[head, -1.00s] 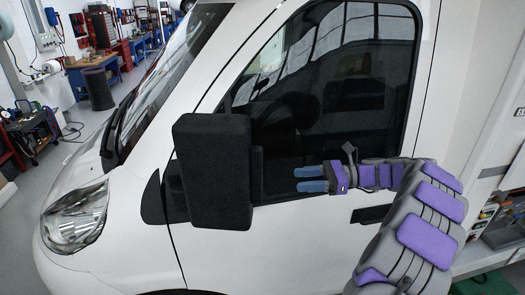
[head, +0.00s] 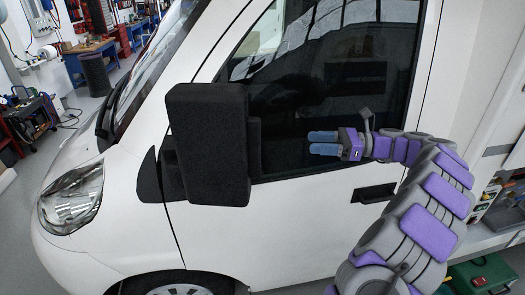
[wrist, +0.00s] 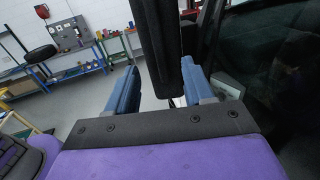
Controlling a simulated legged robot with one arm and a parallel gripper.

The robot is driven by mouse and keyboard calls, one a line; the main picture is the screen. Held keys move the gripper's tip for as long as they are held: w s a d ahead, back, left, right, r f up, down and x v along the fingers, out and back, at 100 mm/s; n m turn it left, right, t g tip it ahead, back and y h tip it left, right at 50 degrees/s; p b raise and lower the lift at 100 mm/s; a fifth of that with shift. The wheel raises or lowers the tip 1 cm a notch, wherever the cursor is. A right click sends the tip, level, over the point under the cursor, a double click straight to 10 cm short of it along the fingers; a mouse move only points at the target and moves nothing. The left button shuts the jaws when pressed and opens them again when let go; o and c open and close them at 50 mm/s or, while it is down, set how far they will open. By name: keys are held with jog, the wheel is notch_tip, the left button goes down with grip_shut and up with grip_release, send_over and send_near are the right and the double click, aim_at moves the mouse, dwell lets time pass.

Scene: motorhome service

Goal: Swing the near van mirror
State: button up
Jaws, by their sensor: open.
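The near van mirror (head: 208,140) is a black, upright block-shaped housing on the white van's door, in the middle of the head view. It stands out from the door at the front corner of the side window. My gripper (head: 322,142) is to the right of the mirror, in front of the dark window, with its blue fingers pointing left at it. A gap shows between fingertips and mirror in the head view. In the wrist view the mirror's black edge (wrist: 157,45) shows beyond and between the two open blue fingers (wrist: 160,88). The gripper holds nothing.
The white van door (head: 270,225) with its black handle (head: 374,193) lies close behind my arm. The dark side window (head: 300,90) is beside the gripper. Workbenches (head: 90,60) and a cart (head: 28,120) stand far left. Grey floor is clear in front of the van.

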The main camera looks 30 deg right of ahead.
jog(key=b+x, duration=0.6)
jog(key=x, duration=0.9)
jog(key=shift+a+r, duration=0.15)
jog(key=shift+a, duration=0.15)
jog(key=shift+s, duration=0.1)
jog(key=shift+a, duration=0.3)
jog(key=c, duration=0.4)
grip_shut()
